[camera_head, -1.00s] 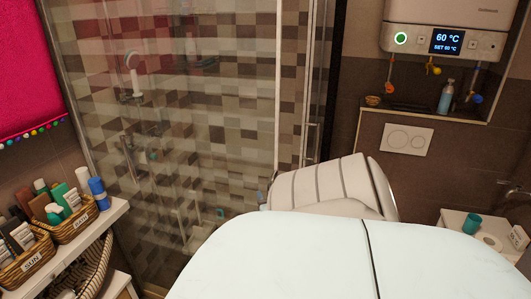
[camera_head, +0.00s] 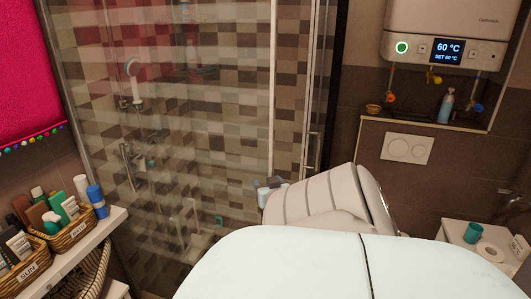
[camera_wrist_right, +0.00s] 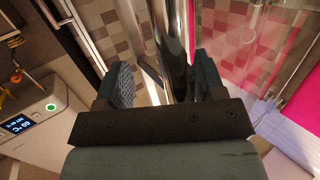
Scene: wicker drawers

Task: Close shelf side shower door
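The shower enclosure has clear glass panels in metal frames. The glass door (camera_head: 175,150) on the shelf side covers the left and middle of the head view. A pale upright strip (camera_head: 273,80) and a vertical bar handle (camera_head: 312,150) show to its right. My right gripper (camera_head: 271,187) is small in the head view, low in front of the glass near the pale strip. In the right wrist view my right gripper (camera_wrist_right: 165,82) has its fingers apart, with a chrome upright (camera_wrist_right: 172,45) showing between them. I cannot tell whether they touch it. My left gripper is out of view.
A white shelf (camera_head: 75,250) with wicker baskets (camera_head: 75,228) of bottles stands at the left. A pink towel (camera_head: 28,65) hangs above it. A water heater (camera_head: 447,35) and a flush plate (camera_head: 407,148) are on the right wall. A small white shelf (camera_head: 462,233) stands lower right.

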